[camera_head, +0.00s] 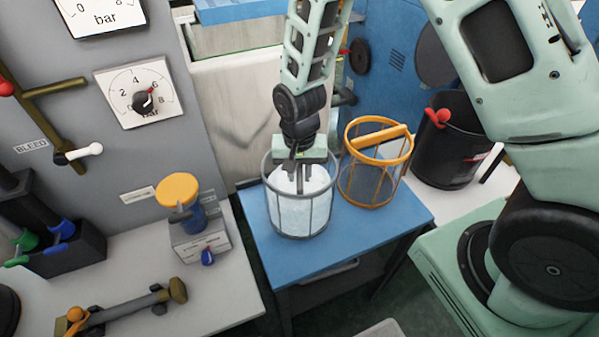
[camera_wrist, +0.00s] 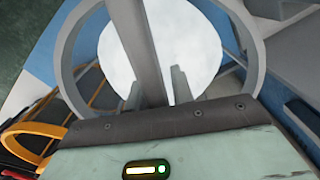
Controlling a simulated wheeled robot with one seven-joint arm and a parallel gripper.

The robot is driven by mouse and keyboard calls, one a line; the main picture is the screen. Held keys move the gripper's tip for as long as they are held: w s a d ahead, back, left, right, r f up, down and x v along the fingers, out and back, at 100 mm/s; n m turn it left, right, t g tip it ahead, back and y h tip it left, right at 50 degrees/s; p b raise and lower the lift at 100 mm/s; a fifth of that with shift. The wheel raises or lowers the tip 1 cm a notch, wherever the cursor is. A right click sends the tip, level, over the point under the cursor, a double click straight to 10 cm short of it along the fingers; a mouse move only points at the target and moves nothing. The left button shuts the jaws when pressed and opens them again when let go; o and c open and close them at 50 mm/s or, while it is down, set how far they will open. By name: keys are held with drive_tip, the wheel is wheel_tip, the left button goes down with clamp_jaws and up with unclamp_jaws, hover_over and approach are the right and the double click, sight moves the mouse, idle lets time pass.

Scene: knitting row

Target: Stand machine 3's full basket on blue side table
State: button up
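A grey basket (camera_head: 320,209) with pale white contents stands upright on the blue side table (camera_head: 377,239), near its left back part. In the wrist view the basket's round grey rim (camera_wrist: 257,50) fills the middle, with a grey bar (camera_wrist: 137,42) across it. My gripper (camera_head: 293,180) points down into the top of the basket, at the bar. Its fingers show only as small dark shapes against the white contents. I cannot tell whether they are closed on the bar. Which machine the basket comes from does not show.
An orange-rimmed basket (camera_head: 372,185) stands close on the right of the grey one, on the same table. A black bin (camera_head: 448,145) is further right. A grey bench with a yellow-topped knob (camera_head: 178,190) lies left. The table's front part is clear.

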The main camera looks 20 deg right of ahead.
drive_tip(key=shift+o, duration=0.5)
drive_tip(key=shift+r, duration=0.15)
wheel_tip(320, 180, up, 11)
drive_tip(key=shift+r+b, duration=0.2)
drive_tip(key=shift+b, duration=0.3)
drive_tip(key=shift+s+a+r, duration=0.1)
drive_tip(key=shift+s+r, duration=0.05)
drive_tip(key=shift+r, duration=0.15)
drive_tip(key=s+a+r+n, duration=0.2)
drive_tip(key=s+n, duration=0.4)
drive_tip(key=s, duration=0.4)
drive_tip(key=s+a+r+n, duration=0.3)
drive_tip(key=s+n, duration=0.3)
drive_tip(key=s, duration=0.4)
drive_tip(key=shift+s+r+y, duration=0.3)
drive_tip(key=shift+s+r, duration=0.05)
drive_tip(key=shift+r, duration=0.5)
drive_tip(key=shift+a, duration=0.1)
